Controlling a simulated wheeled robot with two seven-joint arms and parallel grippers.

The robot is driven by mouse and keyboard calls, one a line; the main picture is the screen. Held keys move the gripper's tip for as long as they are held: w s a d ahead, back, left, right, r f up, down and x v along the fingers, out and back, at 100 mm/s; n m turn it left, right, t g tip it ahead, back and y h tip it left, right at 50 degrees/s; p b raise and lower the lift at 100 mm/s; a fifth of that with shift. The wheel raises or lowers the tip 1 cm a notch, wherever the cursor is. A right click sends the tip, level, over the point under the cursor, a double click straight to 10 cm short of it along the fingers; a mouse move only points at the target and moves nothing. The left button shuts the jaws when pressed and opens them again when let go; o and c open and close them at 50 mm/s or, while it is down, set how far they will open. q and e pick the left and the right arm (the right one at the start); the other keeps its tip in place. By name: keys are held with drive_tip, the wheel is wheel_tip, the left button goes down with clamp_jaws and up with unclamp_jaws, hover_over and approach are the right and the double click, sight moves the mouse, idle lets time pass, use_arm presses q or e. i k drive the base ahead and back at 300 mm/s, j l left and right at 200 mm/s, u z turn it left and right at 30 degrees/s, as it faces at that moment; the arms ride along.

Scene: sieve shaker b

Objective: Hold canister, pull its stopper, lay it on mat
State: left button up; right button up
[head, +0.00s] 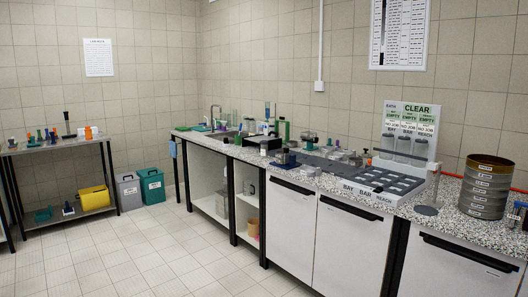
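Neither of my grippers is in view. Which one the task means I cannot tell, and no stopper can be made out clearly. A dark flat area (325,164) on the counter left of the rack may be the mat, partly covered by small items.
The speckled counter (437,223) runs along the wall. A tray with dark slots (377,185) lies before the rack. Stacked sieves (485,187) stand at right. A sink tap (215,113) is further back. A shelf table (60,146) and bins (152,186) are far left. The tiled floor (150,245) is clear.

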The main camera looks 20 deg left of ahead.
sight(264, 147)
drive_tip(key=i+j+u, duration=0.35)
drive_tip(key=i, duration=0.3)
drive_tip(key=i+j+u, duration=0.35)
drive_tip(key=i, duration=0.3)
drive_tip(key=i+u, duration=0.35)
drive_tip(key=i, duration=0.35)
drive_tip(key=i+j+z, duration=0.1)
drive_tip(key=i+z, duration=0.3)
drive_tip(key=i, duration=0.15)
drive_tip(key=i+j+z, duration=0.3)
drive_tip(key=i+z, duration=0.15)
drive_tip(key=i+j+z, duration=0.8)
drive_tip(key=j, duration=0.3)
drive_tip(key=i+j+z, duration=0.4)
drive_tip(key=j, duration=0.3)
